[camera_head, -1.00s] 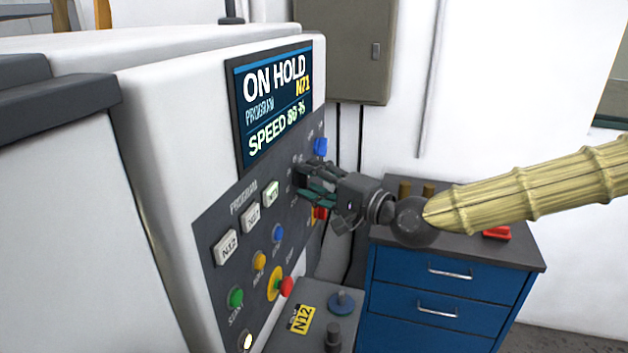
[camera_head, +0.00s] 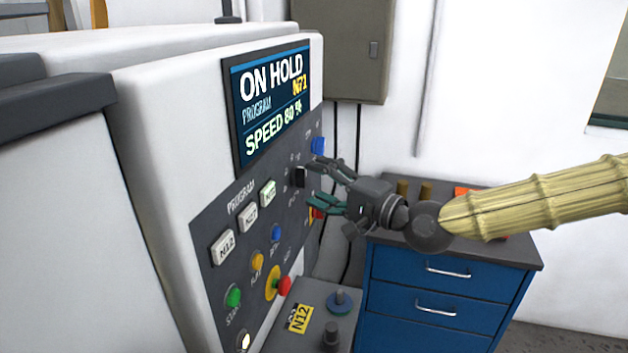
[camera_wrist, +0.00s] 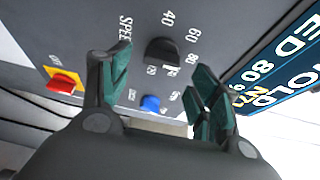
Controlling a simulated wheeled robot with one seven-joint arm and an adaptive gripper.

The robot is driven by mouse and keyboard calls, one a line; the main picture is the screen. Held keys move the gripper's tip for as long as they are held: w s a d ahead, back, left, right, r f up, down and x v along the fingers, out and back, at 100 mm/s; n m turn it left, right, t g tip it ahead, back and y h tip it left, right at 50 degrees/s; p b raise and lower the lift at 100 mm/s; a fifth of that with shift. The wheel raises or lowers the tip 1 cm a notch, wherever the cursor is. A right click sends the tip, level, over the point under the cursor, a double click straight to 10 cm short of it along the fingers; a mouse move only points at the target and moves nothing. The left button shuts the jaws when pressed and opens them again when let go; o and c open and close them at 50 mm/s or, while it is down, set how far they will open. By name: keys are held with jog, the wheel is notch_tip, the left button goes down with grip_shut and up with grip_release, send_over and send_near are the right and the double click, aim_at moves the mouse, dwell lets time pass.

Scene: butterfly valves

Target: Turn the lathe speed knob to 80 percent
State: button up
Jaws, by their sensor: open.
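The speed knob (camera_head: 300,177) is a black knob on the dark grey control panel. In the wrist view the knob (camera_wrist: 162,52) sits among printed marks including 40, 60 and 80, beside the word SPEED. My gripper (camera_head: 318,182) is open, its fingers standing off the panel just right of the knob. In the wrist view its teal-padded fingertips (camera_wrist: 158,72) are spread wide to either side of the knob, with nothing between them. The display (camera_head: 272,100) reads ON HOLD, PROGRAM N71 and SPEED 80 %.
A blue knob (camera_head: 318,146) and a red-and-yellow switch (camera_wrist: 64,81) are near the speed knob. Program buttons (camera_head: 248,219) and a red stop button (camera_head: 284,286) are lower left. A blue drawer cabinet (camera_head: 440,270) stands right, behind my arm. Room before the panel is open.

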jog(key=v, duration=0.9)
jog(key=shift+d, duration=0.15)
dwell(0.4)
